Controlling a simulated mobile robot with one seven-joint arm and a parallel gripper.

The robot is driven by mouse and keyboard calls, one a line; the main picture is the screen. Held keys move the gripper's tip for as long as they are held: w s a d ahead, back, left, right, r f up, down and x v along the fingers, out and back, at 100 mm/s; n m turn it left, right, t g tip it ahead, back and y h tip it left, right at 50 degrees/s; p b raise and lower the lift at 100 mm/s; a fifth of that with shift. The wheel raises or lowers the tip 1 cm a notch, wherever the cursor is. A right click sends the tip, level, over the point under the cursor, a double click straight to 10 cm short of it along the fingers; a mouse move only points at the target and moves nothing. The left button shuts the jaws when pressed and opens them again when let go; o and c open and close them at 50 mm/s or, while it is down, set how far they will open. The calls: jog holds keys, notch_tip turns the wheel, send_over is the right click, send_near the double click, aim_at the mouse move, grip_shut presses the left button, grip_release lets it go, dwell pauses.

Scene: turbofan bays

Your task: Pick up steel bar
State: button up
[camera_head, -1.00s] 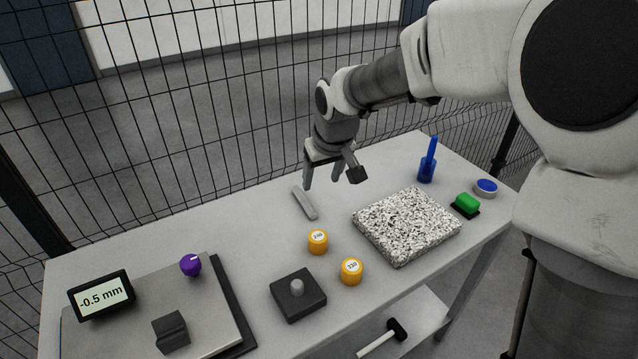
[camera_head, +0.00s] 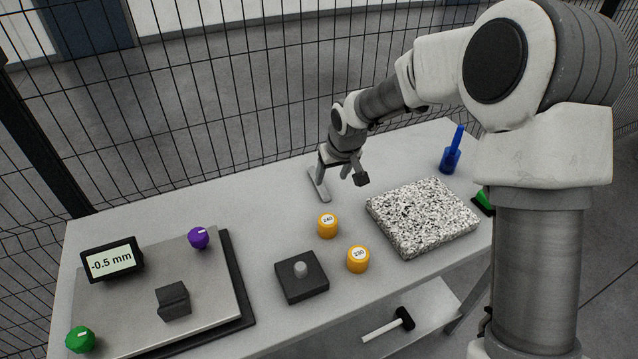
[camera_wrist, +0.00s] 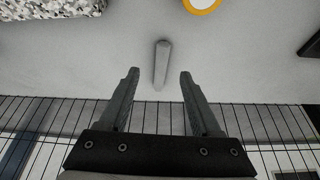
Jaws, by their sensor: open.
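The steel bar (camera_head: 316,187) is a narrow grey bar lying flat on the table toward its back edge. In the wrist view the bar (camera_wrist: 161,64) lies ahead of and between the two fingers, pointing away from me. My gripper (camera_head: 333,176) is just above and beside the bar in the head view, partly covering it. In the wrist view my gripper (camera_wrist: 158,76) is open and empty, with its fingertips spread on either side of the bar's line. I cannot tell the exact height of the fingertips over the table.
Two yellow round pots (camera_head: 327,226) and a dark block with a peg (camera_head: 301,275) stand in front of the bar. A speckled slab (camera_head: 423,216) lies to the right, a blue holder (camera_head: 451,158) behind it. A wire fence (camera_head: 230,100) runs along the back.

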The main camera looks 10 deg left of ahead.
aim_at(324, 190)
jog(key=x, duration=0.3)
jog(key=shift+a+x, duration=0.1)
jog(key=shift+x, duration=1.3)
jog(key=shift+a+x, duration=0.15)
jog(key=shift+x, duration=1.2)
jog(key=shift+c, duration=0.2)
grip_shut()
jog(key=shift+r, duration=0.1)
